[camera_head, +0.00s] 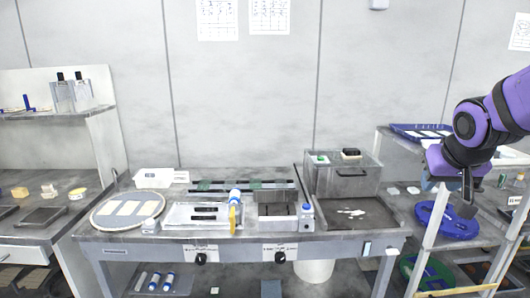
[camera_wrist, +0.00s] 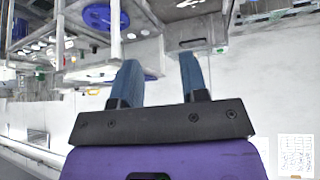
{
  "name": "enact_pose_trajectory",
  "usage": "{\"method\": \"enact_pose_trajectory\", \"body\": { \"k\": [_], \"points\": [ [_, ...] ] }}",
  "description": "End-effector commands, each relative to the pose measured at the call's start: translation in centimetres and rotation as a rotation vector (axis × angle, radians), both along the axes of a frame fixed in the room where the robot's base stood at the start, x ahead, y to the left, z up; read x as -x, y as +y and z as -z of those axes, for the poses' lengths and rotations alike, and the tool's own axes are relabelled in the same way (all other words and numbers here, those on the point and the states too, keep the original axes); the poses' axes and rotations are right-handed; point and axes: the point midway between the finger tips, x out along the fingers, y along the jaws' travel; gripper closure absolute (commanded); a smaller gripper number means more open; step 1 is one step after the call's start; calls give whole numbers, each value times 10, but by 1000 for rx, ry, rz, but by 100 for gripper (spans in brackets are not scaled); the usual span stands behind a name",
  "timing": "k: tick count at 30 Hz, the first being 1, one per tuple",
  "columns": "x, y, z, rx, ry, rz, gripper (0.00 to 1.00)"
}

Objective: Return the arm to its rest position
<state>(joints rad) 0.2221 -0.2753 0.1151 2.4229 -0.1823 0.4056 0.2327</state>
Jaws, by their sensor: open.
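My gripper (camera_head: 467,200) is at the right of the head view, at the end of my purple and black arm. It hangs in front of the right-hand shelf, close to a blue round disc (camera_head: 447,219). In the wrist view my gripper (camera_wrist: 161,75) shows two blue-grey fingers standing apart with nothing between them. The wrist view looks at the room upside down, and the blue disc (camera_wrist: 104,16) shows there beyond the left finger.
A workbench (camera_head: 330,240) fills the middle, with a round platen (camera_head: 128,209), a sink basin (camera_head: 350,213) and bottles. A light-framed rack (camera_head: 428,245) stands at the right beside my gripper. A left-hand shelf (camera_head: 60,114) holds small items.

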Motion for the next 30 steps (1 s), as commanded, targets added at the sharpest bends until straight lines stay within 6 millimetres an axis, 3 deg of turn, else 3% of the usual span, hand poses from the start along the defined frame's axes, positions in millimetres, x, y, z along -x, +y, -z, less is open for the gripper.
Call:
{"method": "enact_pose_trajectory", "body": {
  "k": [6,15,21,30],
  "points": [
    [67,23,-28,-5,43,-53,60],
    [151,46,-43,-49,106,-156,60],
    [177,52,-43,-69,128,-196,60],
    [179,53,-43,-71,132,-201,60]
  ]
}}
